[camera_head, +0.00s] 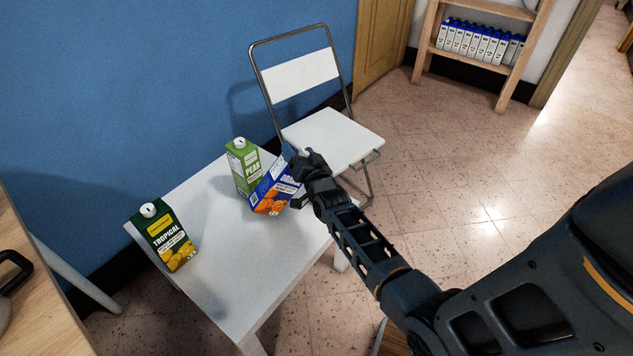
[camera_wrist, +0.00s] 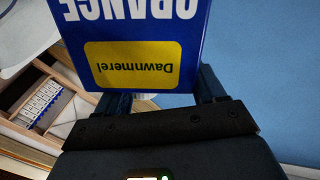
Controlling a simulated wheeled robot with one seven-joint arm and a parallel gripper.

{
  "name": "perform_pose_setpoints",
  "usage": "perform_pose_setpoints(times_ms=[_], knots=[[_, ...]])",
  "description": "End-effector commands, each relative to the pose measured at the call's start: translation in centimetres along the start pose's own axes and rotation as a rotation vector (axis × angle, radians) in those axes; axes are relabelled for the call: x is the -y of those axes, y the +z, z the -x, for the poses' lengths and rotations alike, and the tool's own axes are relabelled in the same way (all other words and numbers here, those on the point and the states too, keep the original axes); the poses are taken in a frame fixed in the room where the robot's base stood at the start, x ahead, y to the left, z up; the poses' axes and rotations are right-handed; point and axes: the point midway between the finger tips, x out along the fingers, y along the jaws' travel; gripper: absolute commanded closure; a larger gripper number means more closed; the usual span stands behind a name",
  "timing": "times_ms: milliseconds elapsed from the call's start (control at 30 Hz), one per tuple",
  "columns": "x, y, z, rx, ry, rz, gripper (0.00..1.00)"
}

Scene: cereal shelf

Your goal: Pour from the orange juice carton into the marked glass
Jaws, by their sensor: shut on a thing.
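The orange juice carton (camera_head: 272,190) is blue with orange fruit pictures. My gripper (camera_head: 299,172) is shut on it over the white table, and the carton is tilted. In the wrist view the carton (camera_wrist: 130,50) fills the upper middle, with ORANGE and a yellow Dawnmerel label upside down, between the fingers of my gripper (camera_wrist: 165,98). I cannot tell whether the carton touches the table. No glass can be made out in either view.
A green pear carton (camera_head: 241,162) stands right behind the orange carton. A dark green tropical carton (camera_head: 163,236) stands at the table's left. The white table (camera_head: 215,290) is bare in front. A white folding chair (camera_head: 330,140) stands behind; a shelf (camera_head: 480,45) is farther off.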

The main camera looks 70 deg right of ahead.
Motion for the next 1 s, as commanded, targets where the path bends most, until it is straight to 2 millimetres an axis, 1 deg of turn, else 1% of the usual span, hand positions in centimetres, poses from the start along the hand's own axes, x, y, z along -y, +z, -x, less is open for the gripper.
perform_pose_setpoints(times_ms=[133, 200, 1000], knots=[[-0.53, 0.77, -0.09, -0.001, -0.003, -0.08, 1.0], [-0.36, 0.51, -0.09, 0.0, -0.004, -0.107, 1.0], [-0.51, 0.6, -0.09, 0.002, -0.005, -0.193, 1.0]])
